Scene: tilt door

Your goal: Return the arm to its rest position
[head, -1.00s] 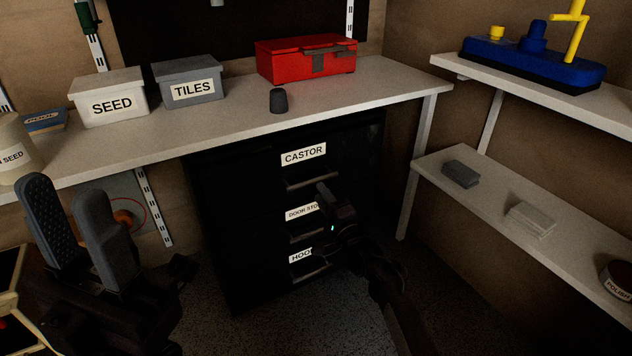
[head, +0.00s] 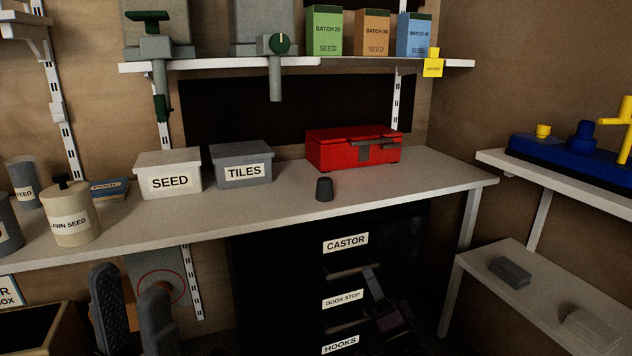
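My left gripper (head: 132,312) is at the lower left, below the worktop's front edge. Its two grey padded fingers point up with a gap between them, and nothing shows in the gap. My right gripper (head: 378,292) is dark and stands in front of the black drawer cabinet (head: 285,275), near the drawer labelled "DOOR STOP". It is small and in shadow, so I cannot tell its finger gap or whether it touches a handle. Most of both arms is out of view below.
The worktop (head: 400,185) carries a seed box (head: 168,175), a tiles box (head: 241,163), a red toolbox (head: 352,148) and a dark grey cup-like piece (head: 324,190). A shelf (head: 300,66) with seed packets hangs above. Side shelves (head: 540,295) stand at right. A box (head: 45,335) is at lower left.

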